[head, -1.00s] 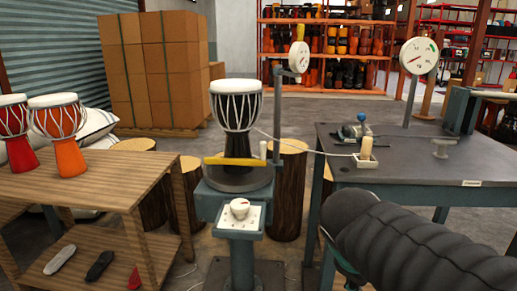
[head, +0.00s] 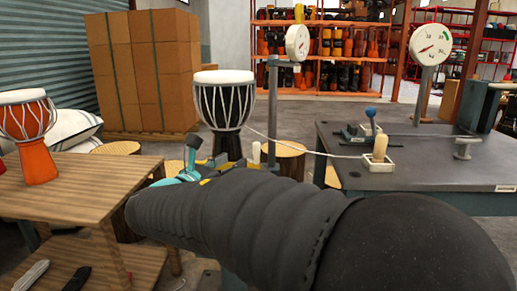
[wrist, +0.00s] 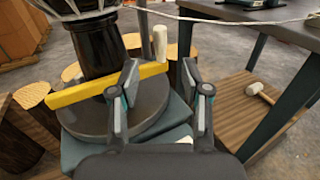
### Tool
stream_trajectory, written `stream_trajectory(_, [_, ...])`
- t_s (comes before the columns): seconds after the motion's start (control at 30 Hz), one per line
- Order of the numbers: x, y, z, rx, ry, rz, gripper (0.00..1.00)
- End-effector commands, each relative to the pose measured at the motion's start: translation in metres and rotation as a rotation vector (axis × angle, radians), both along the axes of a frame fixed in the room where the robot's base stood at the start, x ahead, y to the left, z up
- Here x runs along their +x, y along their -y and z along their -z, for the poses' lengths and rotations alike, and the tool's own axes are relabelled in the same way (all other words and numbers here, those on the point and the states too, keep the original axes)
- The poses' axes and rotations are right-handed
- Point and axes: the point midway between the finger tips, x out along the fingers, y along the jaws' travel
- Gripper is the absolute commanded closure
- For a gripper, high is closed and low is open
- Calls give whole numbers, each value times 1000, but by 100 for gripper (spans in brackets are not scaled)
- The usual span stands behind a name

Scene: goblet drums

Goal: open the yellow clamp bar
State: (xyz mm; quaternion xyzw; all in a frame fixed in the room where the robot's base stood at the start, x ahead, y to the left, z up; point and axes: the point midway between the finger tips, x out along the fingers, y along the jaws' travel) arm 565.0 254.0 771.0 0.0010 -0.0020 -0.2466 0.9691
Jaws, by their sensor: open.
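The yellow clamp bar (wrist: 78,92) lies across the front of the black goblet drum's foot (wrist: 98,48), over a round dark plate (wrist: 70,122). A pale upright peg (wrist: 160,43) stands by the bar's right end; it also shows in the head view (head: 256,152). My gripper (wrist: 160,75) is open and empty. In the wrist view its left finger overlaps the bar and the bar's right end shows between the fingers; I cannot tell whether they touch. In the head view my arm hides most of the bar and stand.
A wooden table (head: 75,190) with an orange drum (head: 30,135) stands at left. A dark workbench (head: 430,175) with a dial gauge (head: 431,44) is at right. A cable (head: 300,148) runs from the drum to the bench. A mallet (wrist: 259,93) lies on a lower wooden shelf.

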Motion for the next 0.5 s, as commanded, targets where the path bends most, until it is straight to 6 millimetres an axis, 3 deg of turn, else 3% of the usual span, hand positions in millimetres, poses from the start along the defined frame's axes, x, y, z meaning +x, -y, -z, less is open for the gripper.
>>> stream_trajectory(0.5, [82,47,1,4,-1,5,53])
